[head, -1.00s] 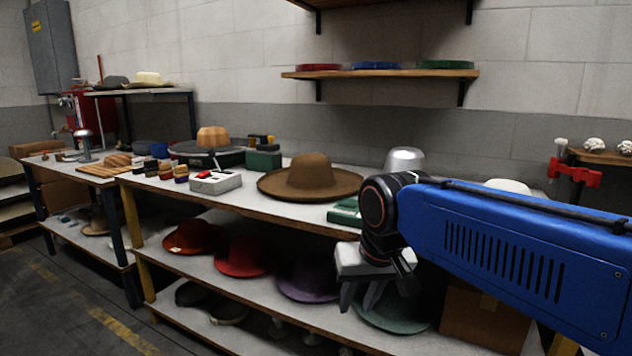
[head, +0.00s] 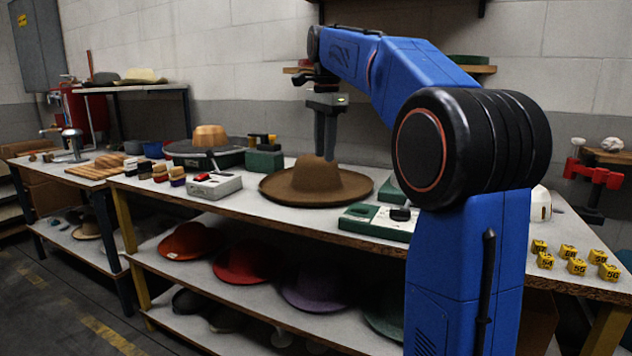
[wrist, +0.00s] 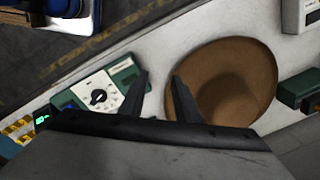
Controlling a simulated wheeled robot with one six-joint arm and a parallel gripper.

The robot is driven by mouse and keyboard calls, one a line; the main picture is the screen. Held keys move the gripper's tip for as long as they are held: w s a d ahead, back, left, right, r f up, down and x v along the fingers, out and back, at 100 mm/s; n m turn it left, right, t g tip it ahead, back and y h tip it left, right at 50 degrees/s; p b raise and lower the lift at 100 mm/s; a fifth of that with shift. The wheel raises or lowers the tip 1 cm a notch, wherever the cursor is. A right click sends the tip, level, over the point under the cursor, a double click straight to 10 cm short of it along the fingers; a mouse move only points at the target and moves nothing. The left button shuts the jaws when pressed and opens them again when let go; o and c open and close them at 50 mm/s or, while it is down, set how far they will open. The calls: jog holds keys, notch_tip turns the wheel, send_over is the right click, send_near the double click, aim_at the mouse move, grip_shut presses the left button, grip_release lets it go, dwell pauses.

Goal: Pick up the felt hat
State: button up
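The brown felt hat (head: 315,184), with a wide brim and rounded crown, lies brim down on the table top. It also shows in the wrist view (wrist: 235,85), right of the fingers. My gripper (head: 325,152) points down over the hat, its fingertips by the top of the crown in the head view. In the wrist view my gripper (wrist: 160,76) has its two fingers apart with nothing between them. The right finger overlaps the hat's near-left brim in that picture; I cannot tell whether it touches.
A green and white box with a dial (head: 375,221) stands right of the hat. A grey box with a red top (head: 215,186) stands left, a green block (head: 264,161) behind left. Several yellow numbered cubes (head: 577,266) sit at the right. More hats, including a red one (head: 243,262), lie on the shelf below.

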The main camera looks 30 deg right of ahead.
jog(key=w+d+r+m+g, duration=0.1)
jog(key=w+d+r+m, duration=0.1)
jog(key=w+d+m, duration=0.35)
jog(key=shift+n, duration=0.65)
jog(key=f, duration=0.8)
jog(key=w+a+f, duration=0.1)
jog(key=f, duration=0.3)
jog(key=shift+a+f, duration=0.1)
jog(key=shift+f, duration=0.2)
jog(key=shift+w+d+f, duration=0.1)
jog(key=shift+f, duration=1.2)
jog(key=shift+d+f, duration=0.1)
jog(key=shift+f, duration=1.15)
jog(key=shift+c, duration=0.6)
grip_shut()
